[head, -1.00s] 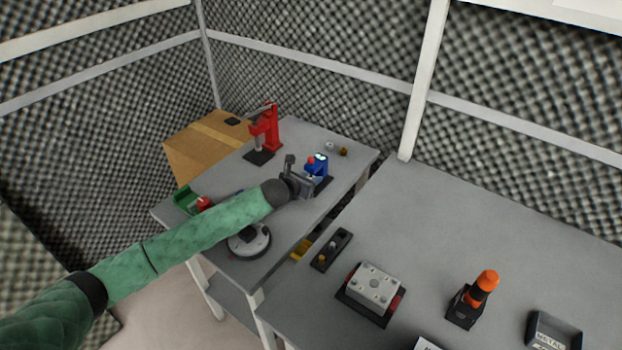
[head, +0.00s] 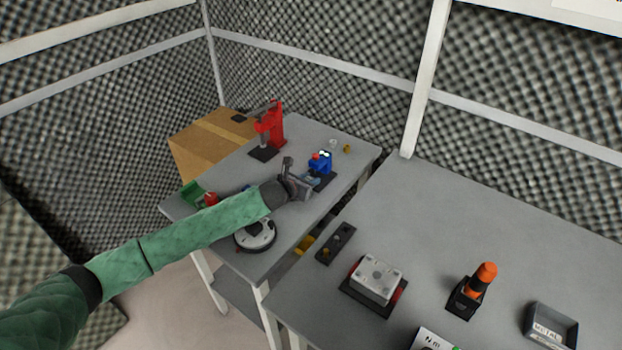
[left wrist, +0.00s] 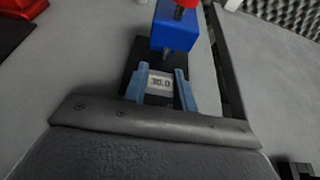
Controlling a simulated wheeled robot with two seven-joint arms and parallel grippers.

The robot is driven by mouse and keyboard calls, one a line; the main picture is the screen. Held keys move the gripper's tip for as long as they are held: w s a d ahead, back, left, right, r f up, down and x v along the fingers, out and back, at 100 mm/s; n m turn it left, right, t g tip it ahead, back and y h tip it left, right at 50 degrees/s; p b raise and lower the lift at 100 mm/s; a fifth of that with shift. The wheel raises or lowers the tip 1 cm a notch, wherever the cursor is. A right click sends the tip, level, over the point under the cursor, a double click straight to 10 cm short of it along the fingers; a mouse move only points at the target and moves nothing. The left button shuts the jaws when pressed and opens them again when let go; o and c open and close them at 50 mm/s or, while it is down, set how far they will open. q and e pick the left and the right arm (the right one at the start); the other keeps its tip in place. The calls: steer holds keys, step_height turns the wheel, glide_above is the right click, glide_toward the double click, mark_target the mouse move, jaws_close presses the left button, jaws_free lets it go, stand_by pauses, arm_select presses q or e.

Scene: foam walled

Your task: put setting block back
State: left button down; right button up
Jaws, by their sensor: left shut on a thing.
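My left gripper (head: 310,184) reaches over the left table, close in front of a blue device (head: 321,163) with a red knob on a dark base. In the left wrist view its two blue-grey fingers (left wrist: 160,88) are shut on a small light setting block (left wrist: 160,82) marked "30.0". The block is over or on the dark base, right in front of the blue body (left wrist: 175,32); I cannot tell whether it touches the base. In the head view the block is too small to make out. My right gripper is not in view.
A red press (head: 270,130) stands behind to the left. A round grey device (head: 255,235) and a green bin (head: 193,193) are on the same table. The right table holds a dark strip (head: 335,243), a metal block fixture (head: 375,280) and an orange-handled tool (head: 479,285). A gap separates the tables.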

arm_select(q)
steer(key=shift+s+a, duration=0.1)
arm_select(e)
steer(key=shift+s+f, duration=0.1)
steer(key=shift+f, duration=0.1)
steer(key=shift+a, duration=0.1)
arm_select(q)
steer(key=c, duration=1.3)
jaws_free()
steer(key=shift+c, duration=0.2)
steer(key=shift+o, duration=1.4)
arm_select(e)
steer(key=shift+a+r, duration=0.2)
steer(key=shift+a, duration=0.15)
